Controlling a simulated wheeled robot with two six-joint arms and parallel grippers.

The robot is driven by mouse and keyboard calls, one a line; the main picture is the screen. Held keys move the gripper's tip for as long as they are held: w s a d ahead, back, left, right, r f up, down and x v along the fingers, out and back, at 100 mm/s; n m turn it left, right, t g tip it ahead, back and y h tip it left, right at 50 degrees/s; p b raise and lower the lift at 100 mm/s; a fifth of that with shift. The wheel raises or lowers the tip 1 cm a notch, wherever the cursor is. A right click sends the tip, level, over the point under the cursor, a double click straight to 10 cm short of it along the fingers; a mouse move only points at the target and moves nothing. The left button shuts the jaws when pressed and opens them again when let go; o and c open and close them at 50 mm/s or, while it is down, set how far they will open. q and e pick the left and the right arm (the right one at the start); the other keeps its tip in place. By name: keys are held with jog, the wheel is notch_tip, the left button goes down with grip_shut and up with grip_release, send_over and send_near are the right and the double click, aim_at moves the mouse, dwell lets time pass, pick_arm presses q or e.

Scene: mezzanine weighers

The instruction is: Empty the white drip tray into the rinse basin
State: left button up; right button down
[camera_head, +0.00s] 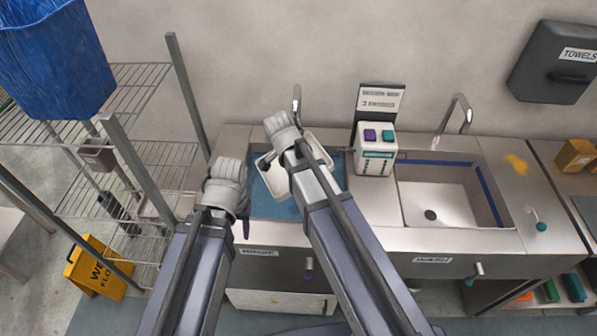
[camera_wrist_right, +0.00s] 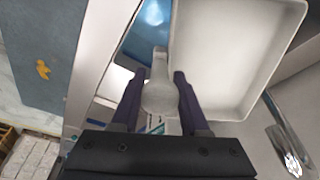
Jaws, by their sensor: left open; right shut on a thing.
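The white drip tray (camera_head: 267,182) is over the left basin (camera_head: 263,206) in the head view, partly hidden by my right arm. In the right wrist view the tray (camera_wrist_right: 235,60) shows its pale inside, with no liquid that I can make out. My right gripper (camera_wrist_right: 160,98) is shut on the tray's rounded grip (camera_wrist_right: 160,92), one dark finger on each side. The left basin has a blue inside. I cannot tell the tray's tilt or whether it touches the basin. My left gripper (camera_head: 240,215) is open and apart from the tray, at the basin's left front; its fingers are mostly hidden.
A white box with purple and teal buttons (camera_head: 375,158) stands between the basins. Taps rise behind both. A wire rack (camera_head: 150,155) with a blue bin (camera_head: 55,65) stands close on the left.

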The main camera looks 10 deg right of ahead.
jog(key=shift+w+d+r+g+y+p, duration=0.2)
jog(key=shift+d+r+g+y+p, duration=0.1)
jog(key=shift+d+r+y+p, duration=0.6)
jog(key=shift+r+y, duration=0.1)
jog(key=shift+y, duration=0.5)
